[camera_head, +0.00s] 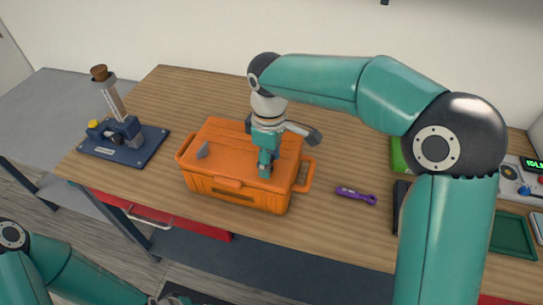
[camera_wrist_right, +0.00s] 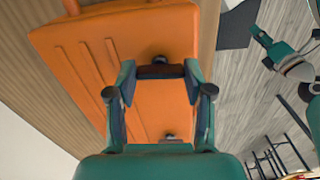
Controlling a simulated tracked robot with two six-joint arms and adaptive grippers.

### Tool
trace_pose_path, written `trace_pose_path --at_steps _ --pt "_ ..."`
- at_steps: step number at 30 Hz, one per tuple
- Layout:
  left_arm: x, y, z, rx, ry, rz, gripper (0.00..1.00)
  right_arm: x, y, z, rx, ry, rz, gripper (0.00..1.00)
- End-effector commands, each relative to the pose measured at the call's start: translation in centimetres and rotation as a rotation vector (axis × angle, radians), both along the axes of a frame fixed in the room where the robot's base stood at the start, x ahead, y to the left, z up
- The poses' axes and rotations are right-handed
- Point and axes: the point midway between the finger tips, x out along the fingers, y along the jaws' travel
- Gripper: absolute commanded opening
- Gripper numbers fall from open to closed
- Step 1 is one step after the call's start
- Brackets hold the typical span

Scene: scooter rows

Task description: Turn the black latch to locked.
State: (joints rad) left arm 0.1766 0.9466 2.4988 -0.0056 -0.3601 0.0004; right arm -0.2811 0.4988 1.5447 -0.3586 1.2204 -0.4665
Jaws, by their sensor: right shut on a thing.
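An orange lidded case (camera_head: 222,190) stands on the wooden table, and its lid also shows in the right wrist view (camera_wrist_right: 75,60). My right gripper (camera_head: 265,168) points down at the right part of the lid. In the right wrist view its fingertips (camera_wrist_right: 158,72) are shut on a dark bar, which looks like the black latch (camera_wrist_right: 160,71); the fingers hide most of it in the head view, so its angle is unclear. My left gripper (camera_head: 175,299) is barely visible at the bottom edge.
A blue base with a tilted cylinder device (camera_head: 122,132) stands at the table's left. A purple wrench (camera_head: 356,195) lies right of the case. A green object (camera_head: 398,157) and a green tray (camera_head: 512,234) are farther right. Bare table lies behind the case.

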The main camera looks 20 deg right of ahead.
Motion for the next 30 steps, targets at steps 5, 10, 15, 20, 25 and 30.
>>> trace_pose_path --at_steps 5,10,15,20,25,30 --pt "0.00 0.00 0.34 0.000 0.000 0.000 0.40 0.00 0.09 0.04 0.002 0.000 0.066 0.17" --pt "0.00 0.00 0.40 0.000 0.000 0.000 0.40 -0.01 0.08 -0.01 0.001 0.000 0.095 0.17" --pt "0.00 0.00 0.40 0.000 0.000 0.000 0.40 -0.02 0.09 -0.04 0.001 0.000 0.102 0.17" --pt "0.00 0.00 0.40 0.000 0.000 0.000 0.40 -0.03 0.09 -0.04 0.001 0.001 0.102 0.17" --pt "0.00 0.00 0.40 0.000 0.000 0.000 0.40 -0.04 0.08 -0.04 0.001 0.001 0.101 0.70" --pt "0.00 0.00 0.40 0.000 0.000 0.000 0.40 -0.03 0.05 -0.02 0.001 0.001 0.100 0.77"
